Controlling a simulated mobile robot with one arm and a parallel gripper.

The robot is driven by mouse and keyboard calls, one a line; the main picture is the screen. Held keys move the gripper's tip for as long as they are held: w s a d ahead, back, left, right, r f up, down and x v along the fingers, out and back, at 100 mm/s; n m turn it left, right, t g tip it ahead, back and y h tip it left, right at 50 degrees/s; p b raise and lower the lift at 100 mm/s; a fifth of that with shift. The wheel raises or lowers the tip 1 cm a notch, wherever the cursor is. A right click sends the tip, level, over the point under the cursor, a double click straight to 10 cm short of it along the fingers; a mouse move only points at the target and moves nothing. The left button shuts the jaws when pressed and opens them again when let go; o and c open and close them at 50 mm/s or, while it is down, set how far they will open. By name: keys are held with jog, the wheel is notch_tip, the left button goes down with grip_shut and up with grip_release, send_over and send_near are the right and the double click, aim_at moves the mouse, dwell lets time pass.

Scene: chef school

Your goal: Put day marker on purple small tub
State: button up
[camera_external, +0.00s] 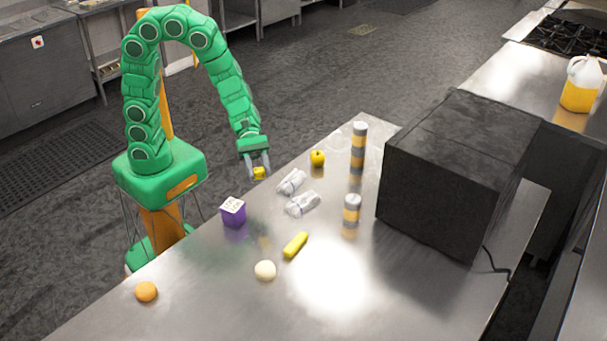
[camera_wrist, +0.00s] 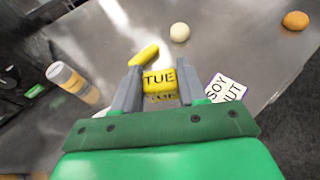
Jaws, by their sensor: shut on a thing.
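The day marker (camera_wrist: 160,80) is a small yellow block lettered "TUE" in the wrist view. My gripper (camera_external: 259,170) is shut on it, with a finger on each side, and holds it up near the table's edge; the fingers also show in the wrist view (camera_wrist: 157,88). The purple small tub (camera_external: 233,213) stands upright on the table, with a white lettered top. In the external view it is below and left of my gripper. In the wrist view the tub's top (camera_wrist: 226,88), lettered "SOY" and "NUT", is just right of the right finger.
On the steel table (camera_external: 200,290) lie a yellow banana-like item (camera_external: 296,245), a pale round item (camera_external: 265,270), an orange round item (camera_external: 146,291), a yellow fruit (camera_external: 317,158) and two clear items (camera_external: 302,204). Striped cylinders (camera_external: 357,155) and a large black box (camera_external: 450,175) stand farther right.

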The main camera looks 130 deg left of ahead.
jog(key=shift+s+d+r+m+g+h, duration=1.5)
jog(key=shift+s+d, duration=0.65)
jog(key=shift+s, duration=2.1)
jog(key=shift+s+d+r+m+g+h, duration=1.1)
jog(key=shift+s+d+r+m+g, duration=0.75)
jog(key=shift+s, duration=2.4)
send_over(233, 204)
jog(key=f, duration=0.9)
jog(key=shift+s+d+f, duration=0.1)
jog(key=shift+s+f, duration=0.2)
jog(key=shift+f, duration=0.05)
jog(key=shift+w+f, duration=0.35)
jog(key=shift+f, duration=1.6)
jog(key=shift+f, duration=0.1)
jog(key=o, duration=1)
